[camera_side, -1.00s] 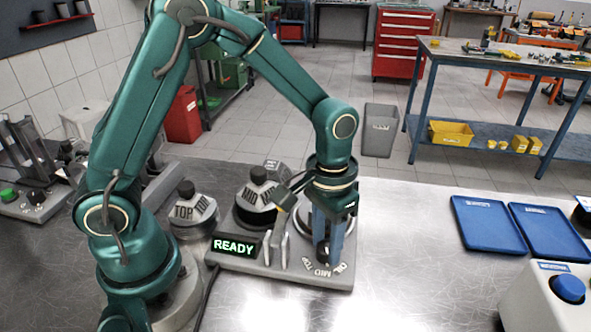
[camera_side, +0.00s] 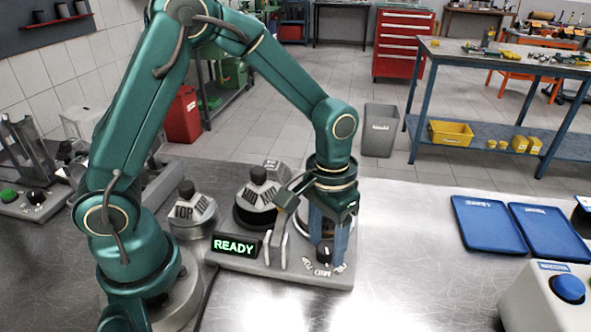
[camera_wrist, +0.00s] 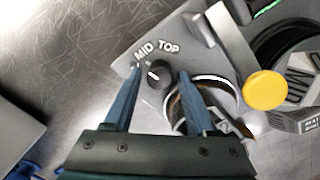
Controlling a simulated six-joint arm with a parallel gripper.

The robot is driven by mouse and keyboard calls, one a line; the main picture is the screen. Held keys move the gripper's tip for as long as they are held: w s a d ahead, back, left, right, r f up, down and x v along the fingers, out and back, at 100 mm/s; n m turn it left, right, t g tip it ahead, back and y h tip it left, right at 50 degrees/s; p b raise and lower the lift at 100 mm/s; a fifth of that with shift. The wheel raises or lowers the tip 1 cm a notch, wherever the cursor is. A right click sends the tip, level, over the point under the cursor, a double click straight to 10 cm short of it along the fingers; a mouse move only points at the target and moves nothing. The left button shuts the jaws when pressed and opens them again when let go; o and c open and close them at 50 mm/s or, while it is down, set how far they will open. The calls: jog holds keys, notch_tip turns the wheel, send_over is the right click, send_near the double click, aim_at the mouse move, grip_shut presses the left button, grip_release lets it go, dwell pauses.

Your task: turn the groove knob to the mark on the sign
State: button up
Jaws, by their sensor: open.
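The groove knob (camera_side: 324,251) is small and black with a white pointer line, on the front right of the grey fixture. In the wrist view the knob (camera_wrist: 159,74) has its white line toward the left of the picture, and the labels MID and TOP stand above it. Any third label is hidden there. My gripper (camera_wrist: 158,78) is open, its two blue fingers on either side of the knob with gaps. In the side view my gripper (camera_side: 328,243) is low over the knob. A small grey sign (camera_side: 272,165) stands behind the fixture; I cannot read it clearly.
The fixture's display (camera_side: 235,246) reads READY. Upright grey plates (camera_side: 278,248) stand close left of my fingers. A yellow round part (camera_wrist: 265,90) shows in the wrist view. Blue trays (camera_side: 487,235) lie right; the table between is clear.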

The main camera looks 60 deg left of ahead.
aim_at(323, 243)
jog(key=n, duration=0.6)
jog(key=shift+n, duration=0.4)
notch_tip(323, 243, up, 9)
jog(key=a+t, duration=0.1)
jog(key=t, duration=0.1)
jog(key=s+a+r+m+t, duration=0.2)
jog(key=s+m, duration=0.1)
jog(key=s, duration=0.2)
jog(key=s+a+r+m+t, duration=0.2)
jog(key=s+m, duration=0.2)
jog(key=s, duration=0.2)
jog(key=w+a+m+g+h, duration=0.1)
jog(key=w+a+m, duration=0.1)
jog(key=m, duration=0.3)
jog(key=w+a+m+g+h, duration=0.1)
jog(key=w+a+m+g, duration=0.1)
jog(key=w+a+m, duration=0.1)
jog(key=w+a+m+g+h, duration=0.1)
jog(key=a+m, duration=0.3)
jog(key=m, duration=0.4)
jog(key=shift+w+a+r+g+h, duration=0.15)
jog(key=shift+w+g+h, duration=0.1)
jog(key=shift+w, duration=0.2)
jog(key=shift+w+a+r+g+h, duration=0.15)
jog(key=shift+w+h, duration=0.1)
jog(key=shift+w, duration=0.2)
jog(key=shift+s+a+f+n, duration=0.15)
jog(key=shift+a+f+n, duration=0.15)
jog(key=shift+a+f, duration=0.3)
